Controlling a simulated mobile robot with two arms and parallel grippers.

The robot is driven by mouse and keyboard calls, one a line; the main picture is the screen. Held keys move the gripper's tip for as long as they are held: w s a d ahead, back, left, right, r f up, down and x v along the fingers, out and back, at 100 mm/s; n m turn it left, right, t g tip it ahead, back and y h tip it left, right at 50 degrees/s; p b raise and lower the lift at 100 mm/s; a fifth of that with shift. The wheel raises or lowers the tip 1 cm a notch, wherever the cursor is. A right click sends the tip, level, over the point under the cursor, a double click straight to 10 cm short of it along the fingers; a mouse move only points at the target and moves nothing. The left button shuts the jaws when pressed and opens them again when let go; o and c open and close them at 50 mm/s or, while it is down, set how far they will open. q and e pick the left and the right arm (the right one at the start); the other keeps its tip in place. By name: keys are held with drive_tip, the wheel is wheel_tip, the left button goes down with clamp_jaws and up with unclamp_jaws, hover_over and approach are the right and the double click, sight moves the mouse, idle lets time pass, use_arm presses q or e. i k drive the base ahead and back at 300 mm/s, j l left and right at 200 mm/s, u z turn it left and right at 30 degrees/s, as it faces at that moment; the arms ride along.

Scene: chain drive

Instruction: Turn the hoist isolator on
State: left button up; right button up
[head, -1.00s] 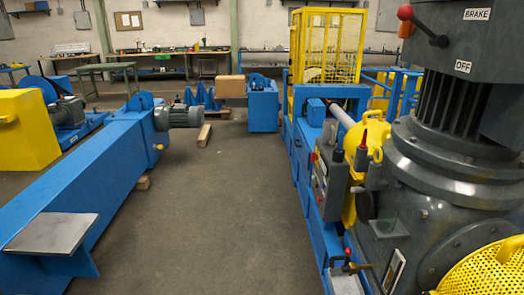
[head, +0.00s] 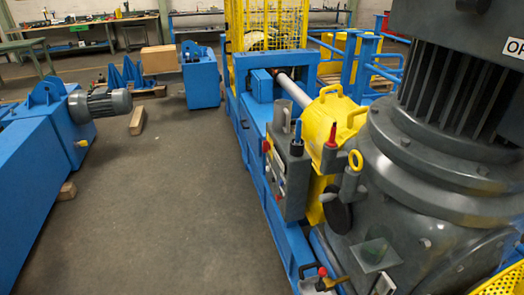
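No part is labelled as the hoist isolator in this view, and I cannot tell for sure which one it is. A grey control box (head: 287,180) with small red knobs and a pale panel stands on the near side of the blue machine frame (head: 262,178), centre right. A blue-handled lever (head: 297,132) and a red-handled lever (head: 332,133) stand upright by it. A cut-off white label (head: 514,48) starting with "O" is on the large grey motor housing (head: 440,170). Neither of my grippers shows.
Grey floor (head: 165,215) is clear between the machine and the blue beam (head: 35,170) at left. A yellow cage (head: 268,30) and a blue stand (head: 200,80) are farther back. A red-knobbed valve (head: 322,272) sits low by the machine's base.

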sight(266, 145)
drive_tip(key=i+j, duration=0.8)
drive_tip(key=z, duration=0.05)
